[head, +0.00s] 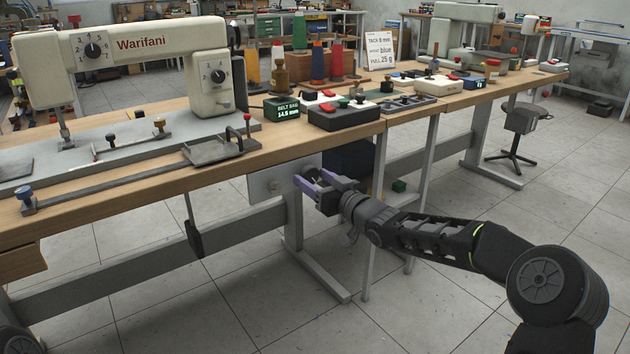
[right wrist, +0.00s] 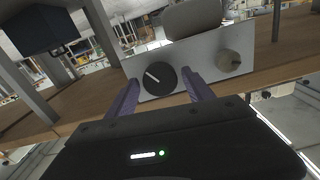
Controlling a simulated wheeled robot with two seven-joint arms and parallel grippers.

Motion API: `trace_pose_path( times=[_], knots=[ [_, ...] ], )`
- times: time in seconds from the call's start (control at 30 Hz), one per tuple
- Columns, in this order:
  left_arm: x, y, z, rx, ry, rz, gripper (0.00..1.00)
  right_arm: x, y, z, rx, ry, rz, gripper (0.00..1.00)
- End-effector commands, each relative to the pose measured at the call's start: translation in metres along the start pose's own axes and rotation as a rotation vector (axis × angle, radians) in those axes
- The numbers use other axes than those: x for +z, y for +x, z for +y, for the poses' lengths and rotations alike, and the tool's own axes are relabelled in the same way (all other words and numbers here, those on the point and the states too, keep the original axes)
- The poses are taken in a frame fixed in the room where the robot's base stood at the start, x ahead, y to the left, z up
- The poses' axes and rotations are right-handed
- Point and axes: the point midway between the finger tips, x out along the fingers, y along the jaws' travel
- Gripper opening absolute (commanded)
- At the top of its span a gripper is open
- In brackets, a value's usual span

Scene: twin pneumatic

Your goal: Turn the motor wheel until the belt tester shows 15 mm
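The belt tester (head: 282,109) is a small dark box on the bench with a green lit display, which seems to read belt sag 14.5 mm. Under the bench top hangs a light grey plate (right wrist: 203,71). It carries a black round wheel (right wrist: 160,79) with a white mark, which looks like the motor wheel, and a beige knob (right wrist: 229,61). My right gripper (head: 301,182) has its purple fingers at the plate. In the right wrist view its fingers stand on either side of the black wheel with gaps, so it looks open. My left gripper is out of view.
A Warifani sewing machine (head: 140,55) stands on the bench, with thread cones (head: 318,62) behind the tester. A control box (head: 345,115) sits near the bench edge. A sign (head: 379,50) stands farther back. Grey bench legs (head: 294,220) are close to my right gripper.

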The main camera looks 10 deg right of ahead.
Motion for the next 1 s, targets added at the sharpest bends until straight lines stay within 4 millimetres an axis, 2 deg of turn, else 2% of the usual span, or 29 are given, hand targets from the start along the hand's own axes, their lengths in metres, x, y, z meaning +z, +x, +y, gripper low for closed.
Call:
trace_pose_path(
  times=[0.07,0.63,0.77,1.0],
  knots=[
    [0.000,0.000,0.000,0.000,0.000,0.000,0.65,0.000,0.000,0.000,0.000,0.000,0.000,0.53],
    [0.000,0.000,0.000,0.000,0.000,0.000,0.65,0.000,0.000,0.000,0.000,0.000,0.000,0.07],
    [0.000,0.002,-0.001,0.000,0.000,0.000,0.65,0.001,0.000,0.000,0.000,-0.030,0.000,0.06],
    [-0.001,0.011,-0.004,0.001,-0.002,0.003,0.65,0.002,0.000,-0.001,-0.001,-0.265,-0.001,0.06]
  ],
)
